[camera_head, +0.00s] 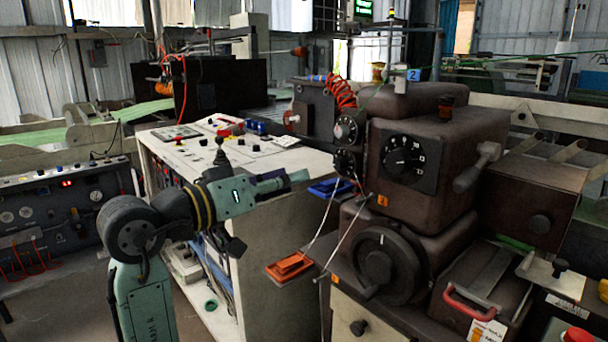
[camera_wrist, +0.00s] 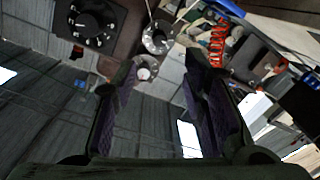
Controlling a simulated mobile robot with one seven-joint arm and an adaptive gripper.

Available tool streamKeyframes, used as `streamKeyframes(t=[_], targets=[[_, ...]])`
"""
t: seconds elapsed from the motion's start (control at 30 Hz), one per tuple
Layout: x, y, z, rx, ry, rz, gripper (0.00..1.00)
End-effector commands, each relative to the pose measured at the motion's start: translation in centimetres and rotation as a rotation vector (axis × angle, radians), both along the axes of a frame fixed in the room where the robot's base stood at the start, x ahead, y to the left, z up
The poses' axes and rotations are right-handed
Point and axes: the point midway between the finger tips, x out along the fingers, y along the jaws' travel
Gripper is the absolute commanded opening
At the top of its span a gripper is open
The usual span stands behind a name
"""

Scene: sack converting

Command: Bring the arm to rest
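My gripper (camera_head: 292,180) is raised in front of the white control cabinet in the head view, pointing right toward the brown machine (camera_head: 440,145). In the wrist view my gripper (camera_wrist: 160,68) has its two dark fingers apart, with nothing between them. Through the gap I see corrugated wall and small dials, so the gripper is empty. My arm is bent, with its elbow at the lower left of the head view. The fingertips look apart from the machine, though the exact distance cannot be told.
The white control cabinet (camera_head: 225,215) stands behind my arm. An orange tray (camera_head: 290,267) and a blue tray (camera_head: 329,188) jut out beside the brown machine. A large handwheel (camera_head: 378,265) and a red coiled hose (camera_head: 341,92) are near. A dark control panel (camera_head: 60,205) stands at left.

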Motion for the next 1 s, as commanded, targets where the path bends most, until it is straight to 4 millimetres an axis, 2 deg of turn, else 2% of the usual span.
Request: streamKeyframes(t=[0.47, 0.57, 0.67, 0.77, 0.8, 0.87, 0.9, 0.97, 1.0], targets=[[-0.5, 0.6, 0.1, -0.002, -0.006, 0.006, 0.39], [-0.1, 2.3, 1.4, -0.030, -0.076, 0.093, 0.39], [0.1, 6.3, 3.9, -0.076, -0.219, 0.269, 0.39], [-1.2, 11.7, 7.0, -0.108, -0.405, 0.501, 0.39], [-2.2, 13.9, 8.1, -0.114, -0.480, 0.596, 0.39], [-4.3, 17.0, 9.5, -0.112, -0.591, 0.736, 0.39], [-5.9, 18.9, 10.4, -0.106, -0.664, 0.828, 0.39], [-8.8, 21.5, 11.5, -0.085, -0.770, 0.967, 0.39], [-11.0, 23.0, 12.0, -0.066, -0.838, 1.060, 0.39]])
